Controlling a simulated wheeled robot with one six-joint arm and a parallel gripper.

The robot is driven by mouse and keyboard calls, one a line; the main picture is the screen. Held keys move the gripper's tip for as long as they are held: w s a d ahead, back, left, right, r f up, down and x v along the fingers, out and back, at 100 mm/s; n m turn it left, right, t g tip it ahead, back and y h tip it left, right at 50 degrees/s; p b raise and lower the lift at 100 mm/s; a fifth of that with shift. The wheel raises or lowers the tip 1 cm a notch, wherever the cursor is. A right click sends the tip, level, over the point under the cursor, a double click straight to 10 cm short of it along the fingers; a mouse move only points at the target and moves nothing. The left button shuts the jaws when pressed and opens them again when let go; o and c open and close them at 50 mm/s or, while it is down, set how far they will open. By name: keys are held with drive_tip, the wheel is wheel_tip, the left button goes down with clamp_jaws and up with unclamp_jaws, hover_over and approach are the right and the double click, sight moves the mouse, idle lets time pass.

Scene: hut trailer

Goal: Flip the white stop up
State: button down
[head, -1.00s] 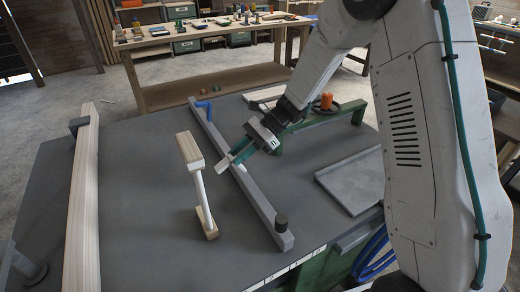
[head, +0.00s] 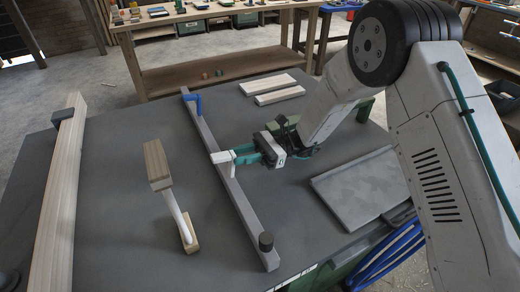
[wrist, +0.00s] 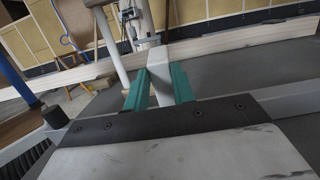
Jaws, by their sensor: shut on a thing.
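The white stop (head: 221,157) is a small pale block at the middle of the long grey rail (head: 240,205). It sits at the top of the rail, and its exact tilt is hard to tell. My gripper (head: 240,155) has teal fingers and comes from the right side of the rail. The fingers are closed around the white stop. In the wrist view the white stop (wrist: 158,58) shows as a pale bar between the two teal fingers (wrist: 158,88). The part of the stop deep between the fingers is hidden.
A wooden-ended piece (head: 157,160) stands left of the rail. A long wooden beam (head: 60,205) lies further left. A grey tray (head: 360,185) lies right.

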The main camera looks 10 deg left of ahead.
drive_tip(key=shift+f, duration=0.1)
idle(0.4)
drive_tip(key=c, duration=1.2)
unclamp_jaws()
drive_tip(key=shift+o, duration=0.2)
drive_tip(key=shift+d, duration=0.1)
drive_tip(key=v, duration=0.8)
drive_tip(key=shift+f, duration=0.1)
